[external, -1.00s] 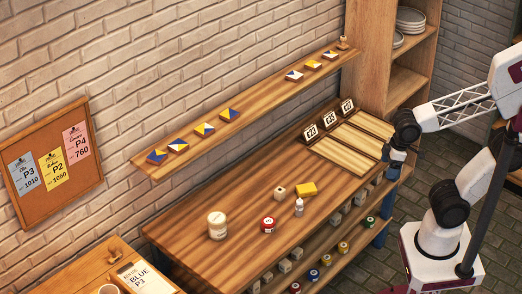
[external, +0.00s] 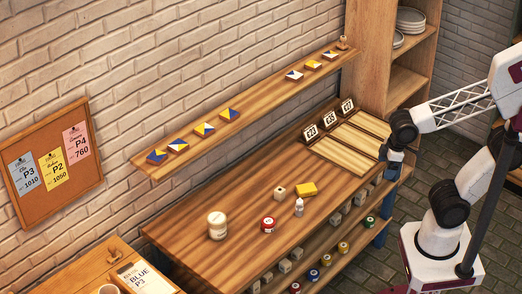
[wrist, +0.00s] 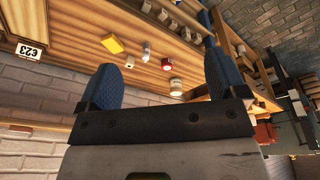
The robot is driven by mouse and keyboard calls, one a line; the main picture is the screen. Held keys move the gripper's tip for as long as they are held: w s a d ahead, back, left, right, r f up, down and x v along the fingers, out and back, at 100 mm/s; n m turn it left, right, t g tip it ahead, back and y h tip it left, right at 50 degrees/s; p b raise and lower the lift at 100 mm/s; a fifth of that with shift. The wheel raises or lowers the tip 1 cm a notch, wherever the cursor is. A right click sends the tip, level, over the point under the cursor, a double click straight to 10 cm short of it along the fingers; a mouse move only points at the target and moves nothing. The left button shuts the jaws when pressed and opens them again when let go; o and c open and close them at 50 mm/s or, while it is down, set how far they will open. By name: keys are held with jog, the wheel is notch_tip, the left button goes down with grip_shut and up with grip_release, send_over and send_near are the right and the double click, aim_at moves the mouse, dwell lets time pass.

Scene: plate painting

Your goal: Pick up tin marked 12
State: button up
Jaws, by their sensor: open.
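Several small round tins stand on the lower shelf under the bench: a red one (external: 295,287), a blue one (external: 313,274), another red one (external: 326,260), a yellow one (external: 343,247) and a green one (external: 369,222). One more red tin (external: 268,225) stands on the bench top and also shows in the wrist view (wrist: 167,64). I cannot read the number 12 on any of them. My gripper (external: 396,158) is at the right end of the bench, apart from the tins. In the wrist view its blue fingers (wrist: 160,82) are wide apart with nothing between them.
The bench (external: 190,235) also holds a cream jar (external: 217,226), a yellow sponge-like block (external: 306,189), a white bottle (external: 299,207) and a small cube (external: 280,191). Price cards stand by pale boards (external: 345,155). A wall shelf (external: 265,102) runs above; a tall cabinet (external: 372,50) stands behind.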

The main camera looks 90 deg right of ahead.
jog(key=w+d+f+n+g+h, duration=0.1)
jog(key=w+d+f+n+h, duration=0.15)
jog(key=w, duration=0.35)
jog(key=w+d+f+n+g+h, duration=0.1)
jog(key=w+f+n+h, duration=0.25)
jog(key=w, duration=0.25)
jog(key=n+t+h, duration=0.5)
jog(key=n+t, duration=0.1)
jog(key=n, duration=1.2)
send_near(270, 222)
jog(key=x, duration=0.3)
jog(key=shift+f, duration=0.2)
jog(key=shift+w, duration=0.1)
jog(key=shift+x, duration=1.25)
jog(key=shift+d, duration=0.1)
